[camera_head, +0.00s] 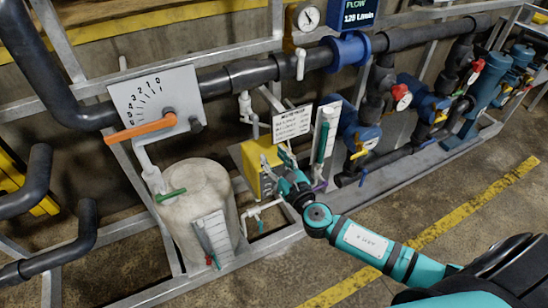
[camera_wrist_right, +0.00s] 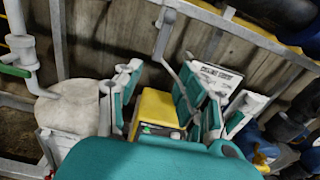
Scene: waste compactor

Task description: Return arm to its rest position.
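My right arm (camera_head: 365,240) comes in from the lower right, stretched out toward the pipe rack. Its gripper (camera_head: 275,163) is in front of the yellow box (camera_head: 252,167) and the white label plate (camera_head: 292,123). In the right wrist view the teal-padded fingers of the gripper (camera_wrist_right: 158,88) stand apart, with nothing held between them. The yellow box (camera_wrist_right: 158,108) shows in the gap beyond them. Whether a finger touches the box cannot be told. My left gripper is not in view.
A pale tank (camera_head: 196,205) with a green-handled valve stands left of the gripper. An orange lever (camera_head: 140,130) sits on a dial plate. Blue pumps, pipes and valves fill the rack to the right. The floor (camera_head: 440,195) in front is clear, with a yellow line.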

